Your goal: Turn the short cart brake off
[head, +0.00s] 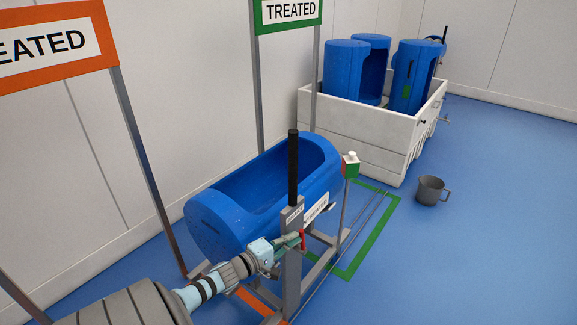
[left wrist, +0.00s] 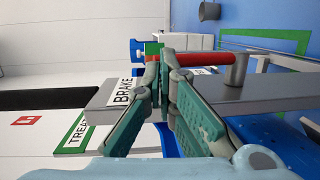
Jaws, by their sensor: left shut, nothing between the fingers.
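The cart carries a blue half-round tub (head: 215,232) and has a grey upright post (head: 291,265) with a tall black handle (head: 293,165). A plate marked BRAKE (head: 294,214) is on the post; it also shows in the left wrist view (left wrist: 123,92). The red brake lever (head: 302,240) sticks out just below that plate. In the left wrist view the lever (left wrist: 205,59) runs sideways from a grey pivot. My left gripper (head: 291,241) is shut and empty, with its teal fingertips (left wrist: 165,72) close to the lever's free end. I cannot tell whether they touch.
An orange-framed sign (head: 110,45) and a green-framed TREATED sign (head: 258,18) stand on posts behind the cart. A white crate (head: 350,152) holds blue tubs. A grey mug (head: 430,190) is on the blue floor. Green floor marking (head: 382,208) lies right of the cart; the right foreground is clear.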

